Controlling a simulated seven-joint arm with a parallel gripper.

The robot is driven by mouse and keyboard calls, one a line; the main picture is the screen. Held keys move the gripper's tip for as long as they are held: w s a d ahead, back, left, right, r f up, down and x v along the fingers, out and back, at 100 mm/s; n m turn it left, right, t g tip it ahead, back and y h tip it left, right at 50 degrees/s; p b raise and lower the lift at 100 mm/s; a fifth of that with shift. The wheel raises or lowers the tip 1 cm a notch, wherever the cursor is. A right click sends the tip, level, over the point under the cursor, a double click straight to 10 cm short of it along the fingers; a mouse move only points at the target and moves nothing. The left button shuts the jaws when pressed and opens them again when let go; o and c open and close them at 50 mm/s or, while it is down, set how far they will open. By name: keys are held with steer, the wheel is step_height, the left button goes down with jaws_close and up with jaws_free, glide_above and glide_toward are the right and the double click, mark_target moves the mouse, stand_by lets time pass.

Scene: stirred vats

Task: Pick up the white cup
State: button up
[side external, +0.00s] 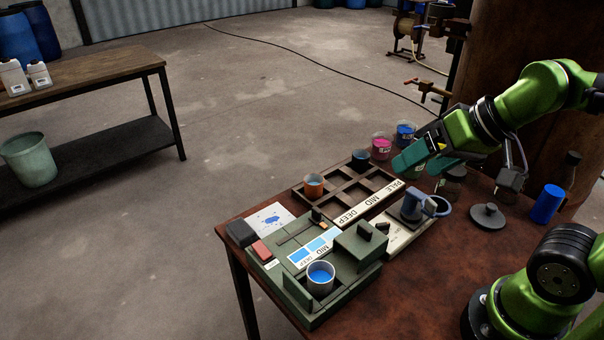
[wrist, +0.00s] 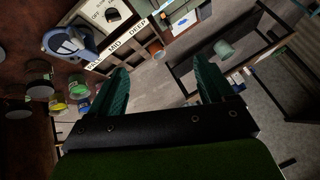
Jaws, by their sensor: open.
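The white cup (side external: 320,279) holds blue liquid and stands upright in an open bay at the front of the green box (side external: 345,290). I cannot make the cup out in the wrist view. My gripper (side external: 408,160) has teal fingers and is open, with nothing seen between them. It is above the far right part of the table, near the jars, well away from the cup. In the wrist view my gripper (wrist: 161,70) shows its two fingers spread apart.
An orange cup (side external: 313,188) and a dark cup (side external: 360,159) stand in the compartment rack (side external: 328,206) behind the box. A blue-grey device (side external: 411,208) stands right of the box. Jars, including a magenta one (side external: 381,148), line the far edge. A blue cylinder (side external: 547,204) stands at right.

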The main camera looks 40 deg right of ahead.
steer(key=n+g+h, duration=0.2)
steer(key=n+g, duration=0.5)
steer(key=n, duration=1.4)
glide_above(321, 267)
steer(key=s, duration=0.2)
steer(key=f, duration=0.2)
steer(key=shift+n, duration=0.5)
steer(key=shift+w+a+f, duration=0.1)
steer(key=shift+a+f, duration=0.15)
steer(key=shift+f, duration=2.55)
steer(key=shift+w+a+f, duration=0.1)
steer(key=shift+a+f, duration=0.15)
steer(key=shift+f, duration=2.6)
steer(key=shift+w+a+f, duration=0.1)
steer(key=shift+a+f, duration=0.15)
steer(key=shift+f, duration=2.55)
